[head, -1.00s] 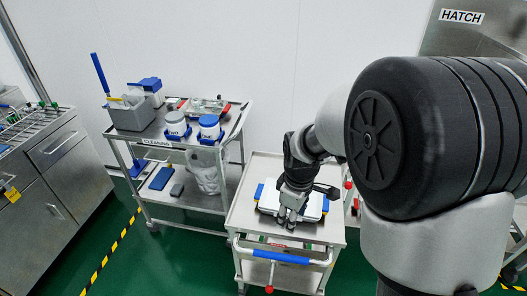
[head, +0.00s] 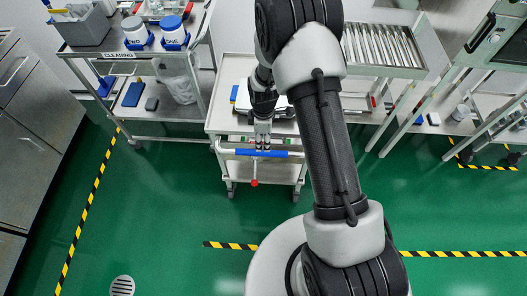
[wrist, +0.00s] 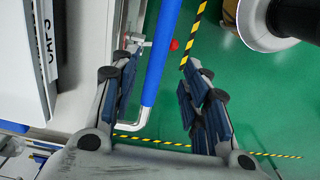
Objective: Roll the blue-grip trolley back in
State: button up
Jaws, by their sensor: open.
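My gripper (head: 262,146) points down over this grip, and the arm hides part of the cart's right side. In the wrist view the gripper (wrist: 163,64) is open, its dark padded fingers apart. The blue grip (wrist: 160,60) runs between them, nearer the left finger; I cannot tell how deep it sits. A red knob (head: 254,183) hangs below the handle and also shows in the wrist view (wrist: 174,45).
Steel cabinets (head: 35,150) are at far left, and a slatted steel table (head: 385,70) is at right. Yellow-black floor tape (head: 88,205) marks the green floor, which is clear in front of the trolley.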

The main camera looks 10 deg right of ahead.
aim_at(263, 151)
notch_tip(263, 151, down, 8)
jog(key=shift+f+b, duration=0.15)
jog(key=shift+b, duration=0.75)
grip_shut()
